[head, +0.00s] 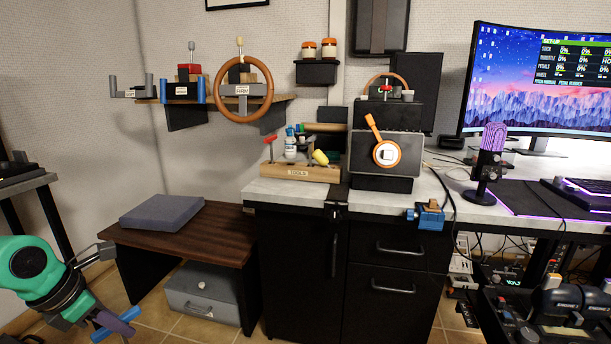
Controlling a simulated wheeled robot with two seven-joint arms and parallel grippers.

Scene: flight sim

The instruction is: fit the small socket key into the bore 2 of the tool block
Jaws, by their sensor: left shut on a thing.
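The tool block (299,173), a light wooden block marked TOOLS, stands on the left end of the grey worktop. A red-handled tool (270,140) and a yellow-handled tool (320,157) stand in it, among others. The bore openings cannot be made out. My left gripper (122,318) is at the bottom left, low in front of the brown bench and well away from the block. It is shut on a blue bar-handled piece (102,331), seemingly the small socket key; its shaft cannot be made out. My right gripper is not in view.
A grey box with an orange crank (374,125) stands right of the block, close to it. A small blue vise (429,215) sits at the worktop's front edge. A brown bench (184,239) with a grey pad lies left. A wheel shelf hangs above.

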